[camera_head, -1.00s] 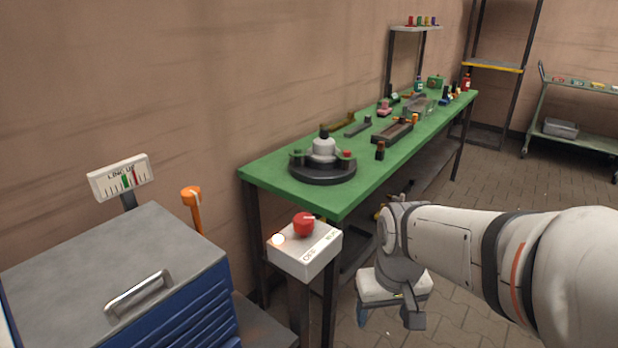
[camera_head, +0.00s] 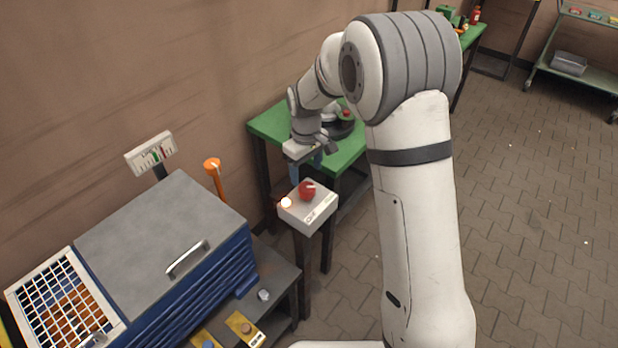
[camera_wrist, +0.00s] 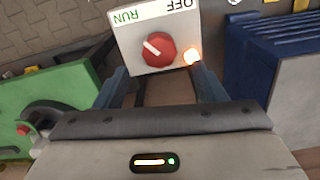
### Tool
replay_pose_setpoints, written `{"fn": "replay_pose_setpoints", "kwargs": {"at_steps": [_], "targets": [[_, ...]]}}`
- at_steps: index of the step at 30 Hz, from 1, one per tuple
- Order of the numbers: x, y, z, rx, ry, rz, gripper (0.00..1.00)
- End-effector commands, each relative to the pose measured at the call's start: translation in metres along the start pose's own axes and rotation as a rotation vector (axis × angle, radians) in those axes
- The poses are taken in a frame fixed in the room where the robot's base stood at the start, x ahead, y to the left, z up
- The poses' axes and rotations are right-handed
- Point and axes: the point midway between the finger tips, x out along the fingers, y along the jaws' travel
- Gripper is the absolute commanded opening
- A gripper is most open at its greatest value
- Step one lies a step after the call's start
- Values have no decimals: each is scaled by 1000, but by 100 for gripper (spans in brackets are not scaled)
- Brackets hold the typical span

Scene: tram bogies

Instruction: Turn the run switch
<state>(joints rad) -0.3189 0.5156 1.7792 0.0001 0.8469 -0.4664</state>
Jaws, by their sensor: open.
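The run switch is a red round knob (camera_head: 307,190) on top of a pale box (camera_head: 312,214) on a post. In the wrist view the knob (camera_wrist: 158,49) carries a white pointer mark, and the box face reads RUN and OFF. The pointer slants toward the RUN side. A lit lamp (camera_head: 286,203) glows beside the knob. My gripper (camera_head: 306,171) is just behind and above the box in the head view, pointing down. In the wrist view its two blue fingers (camera_wrist: 160,82) are spread apart, with nothing between them; the knob lies beyond the tips.
A blue cabinet (camera_head: 160,235) with a grey top stands left of the switch, with an orange lever (camera_head: 214,175) and a gauge sign (camera_head: 150,153) behind it. A green bench (camera_head: 268,124) stands close behind the box. Open floor lies to the right.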

Motion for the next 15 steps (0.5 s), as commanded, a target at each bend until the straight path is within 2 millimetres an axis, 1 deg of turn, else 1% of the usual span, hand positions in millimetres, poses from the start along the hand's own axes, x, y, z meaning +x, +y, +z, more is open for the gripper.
{"fn": "replay_pose_setpoints", "kwargs": {"at_steps": [3,9,12,15], "targets": [[19,0,1,1,-4,-2,64],[50,0,2,2,-4,-2,64],[61,0,2,2,-2,-2,64],[67,0,1,3,0,-1,64]]}}
